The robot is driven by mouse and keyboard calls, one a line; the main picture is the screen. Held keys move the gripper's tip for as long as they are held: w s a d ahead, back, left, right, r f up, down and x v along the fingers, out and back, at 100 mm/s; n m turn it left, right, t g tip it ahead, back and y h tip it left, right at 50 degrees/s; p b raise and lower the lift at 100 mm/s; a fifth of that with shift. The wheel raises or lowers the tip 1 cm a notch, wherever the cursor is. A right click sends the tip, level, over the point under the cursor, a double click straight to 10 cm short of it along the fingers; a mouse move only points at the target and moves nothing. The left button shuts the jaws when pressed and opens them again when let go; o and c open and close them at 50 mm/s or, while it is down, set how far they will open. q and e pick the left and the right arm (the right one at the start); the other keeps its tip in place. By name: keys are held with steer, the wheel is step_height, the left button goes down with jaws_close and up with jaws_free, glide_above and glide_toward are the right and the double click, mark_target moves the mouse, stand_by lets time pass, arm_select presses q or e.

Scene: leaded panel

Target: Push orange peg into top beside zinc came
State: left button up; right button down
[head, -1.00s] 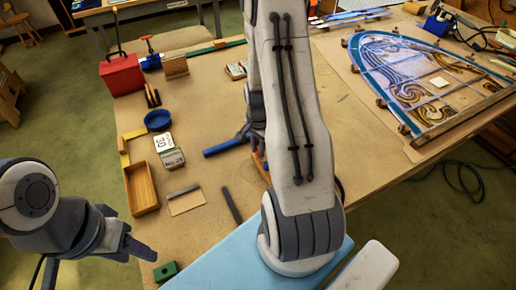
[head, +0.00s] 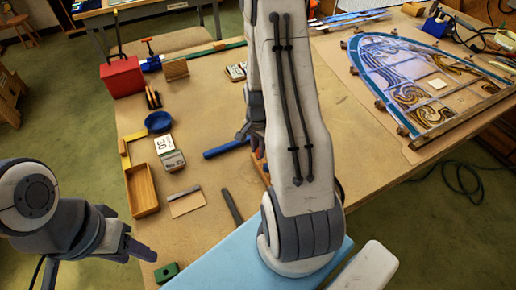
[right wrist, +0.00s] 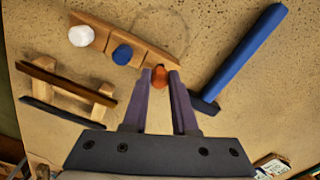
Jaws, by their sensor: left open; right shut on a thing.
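In the right wrist view my right gripper (right wrist: 161,76) is shut on the orange peg (right wrist: 160,79). The peg's round end shows between the fingertips, at the near edge of a wooden rack (right wrist: 101,33). I cannot tell whether it touches the rack. In the head view my right arm hides most of this area. The leaded panel (head: 430,80), with a blue arched border, lies at the back right, far from the grippers. I cannot tell which strip is the zinc came. My left gripper (head: 147,255) is open and empty at the lower left.
The rack holds a white peg (right wrist: 81,36) and a blue peg (right wrist: 122,54). A blue-handled tool (right wrist: 243,54) lies right of the fingers. A dark strip rests across wooden supports (right wrist: 66,84) on the left.

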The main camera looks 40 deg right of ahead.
steer(key=shift+r, duration=0.2)
steer(key=shift+r+p, duration=1.45)
steer(key=shift+r, duration=0.1)
steer(key=c, duration=1.5)
jaws_free()
jaws_close()
